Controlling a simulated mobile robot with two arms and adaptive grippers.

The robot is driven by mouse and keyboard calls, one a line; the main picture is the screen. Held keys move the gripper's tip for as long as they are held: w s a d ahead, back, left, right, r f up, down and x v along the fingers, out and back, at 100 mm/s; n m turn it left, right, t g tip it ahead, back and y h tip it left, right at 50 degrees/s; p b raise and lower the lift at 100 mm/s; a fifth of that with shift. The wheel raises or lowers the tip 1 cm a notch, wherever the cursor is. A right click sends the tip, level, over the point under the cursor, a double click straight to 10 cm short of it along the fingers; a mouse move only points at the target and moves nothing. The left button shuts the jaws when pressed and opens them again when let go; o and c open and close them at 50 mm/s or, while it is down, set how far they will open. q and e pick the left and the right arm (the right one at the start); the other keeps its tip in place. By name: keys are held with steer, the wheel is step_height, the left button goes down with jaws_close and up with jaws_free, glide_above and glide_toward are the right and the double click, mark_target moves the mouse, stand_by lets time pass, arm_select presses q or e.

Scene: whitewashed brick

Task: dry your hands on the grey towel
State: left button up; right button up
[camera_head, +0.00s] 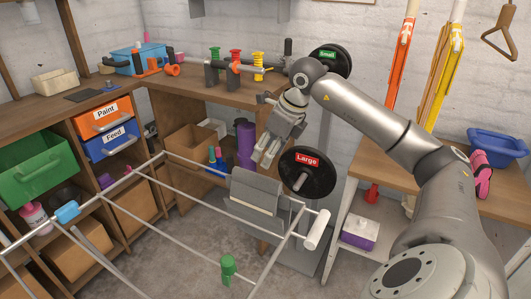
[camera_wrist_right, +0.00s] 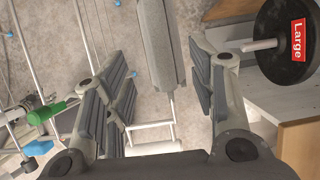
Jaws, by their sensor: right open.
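The grey towel (camera_head: 254,190) hangs folded over a bar of the white drying rack (camera_head: 205,244). In the right wrist view the towel (camera_wrist_right: 161,45) shows as a narrow grey strip between and beyond my fingers. My right gripper (camera_head: 268,152) points down just above the towel's top edge. It is open and empty in the right wrist view (camera_wrist_right: 165,88), with padded fingers either side of the strip. A gap to the towel seems to remain, but its depth is hard to tell.
A black plate marked Large (camera_head: 306,185) stands right of the towel, close to my right gripper. A green clip (camera_head: 228,268) and a blue clip (camera_head: 67,211) sit on the rack. A wooden shelf unit (camera_head: 172,87) lines the back left, and a workbench (camera_head: 400,181) stands right.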

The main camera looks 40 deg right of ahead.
mark_target(257, 174)
steer(key=x, duration=1)
steer(key=shift+f+b, duration=0.25)
steer(key=shift+b, duration=0.1)
arm_select(q)
steer(key=shift+w+d+r, duration=0.15)
steer(key=shift+w+r, duration=0.75)
steer(key=shift+r, duration=0.2)
arm_select(e)
jaws_close()
